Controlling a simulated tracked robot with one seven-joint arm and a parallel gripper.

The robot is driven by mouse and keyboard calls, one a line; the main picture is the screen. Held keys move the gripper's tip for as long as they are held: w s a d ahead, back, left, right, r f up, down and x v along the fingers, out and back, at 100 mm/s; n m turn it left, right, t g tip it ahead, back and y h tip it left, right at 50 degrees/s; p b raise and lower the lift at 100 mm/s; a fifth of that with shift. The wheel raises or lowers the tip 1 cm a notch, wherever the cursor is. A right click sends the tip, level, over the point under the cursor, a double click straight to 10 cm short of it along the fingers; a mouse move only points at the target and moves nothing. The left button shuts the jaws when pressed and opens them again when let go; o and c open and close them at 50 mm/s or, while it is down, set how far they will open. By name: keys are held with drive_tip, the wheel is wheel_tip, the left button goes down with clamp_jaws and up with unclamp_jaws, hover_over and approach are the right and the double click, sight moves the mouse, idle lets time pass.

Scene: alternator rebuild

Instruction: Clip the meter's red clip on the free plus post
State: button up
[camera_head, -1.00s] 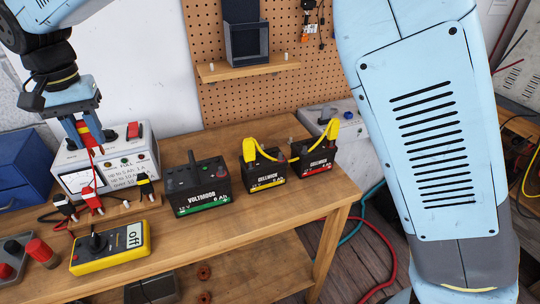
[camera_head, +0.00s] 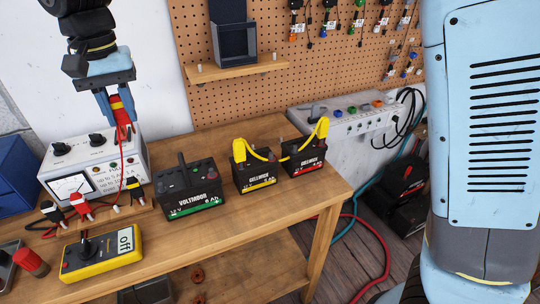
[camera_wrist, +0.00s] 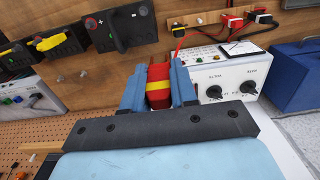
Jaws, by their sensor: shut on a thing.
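My gripper (camera_head: 122,112) is shut on a red clip (camera_head: 122,119) with a yellow band. It holds the clip in the air in front of the white charger box, left of the batteries. The clip also shows between the fingers in the wrist view (camera_wrist: 158,82). A thin red lead hangs down from it. The yellow meter (camera_head: 104,252) lies on the bench and reads "off". The green-striped battery (camera_head: 193,192), yellow-striped battery (camera_head: 256,175) and red-striped battery (camera_head: 304,159) stand in a row. Yellow jumper clips (camera_head: 238,149) sit on the latter two.
The white charger (camera_head: 95,165) stands behind a wooden strip with red and black clips (camera_head: 80,206). A blue box (camera_head: 15,175) is at the far left. A shelf (camera_head: 235,70) hangs on the pegboard. The bench front is clear right of the meter.

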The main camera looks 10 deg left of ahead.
drive_tip(key=w+d, duration=0.4)
drive_tip(key=d, duration=0.5)
drive_tip(key=w+d, duration=0.4)
drive_tip(key=d, duration=0.4)
drive_tip(key=w+d, duration=0.4)
drive_tip(key=d, duration=0.5)
hover_over(271, 153)
wheel_tip(271, 153, down, 10)
drive_tip(key=shift+d+r, duration=0.1)
drive_tip(key=shift+r, duration=0.1)
drive_tip(key=shift+f, duration=0.85)
drive_tip(key=shift+f, duration=0.1)
drive_tip(key=shift+f, duration=1)
drive_tip(key=o, duration=0.8)
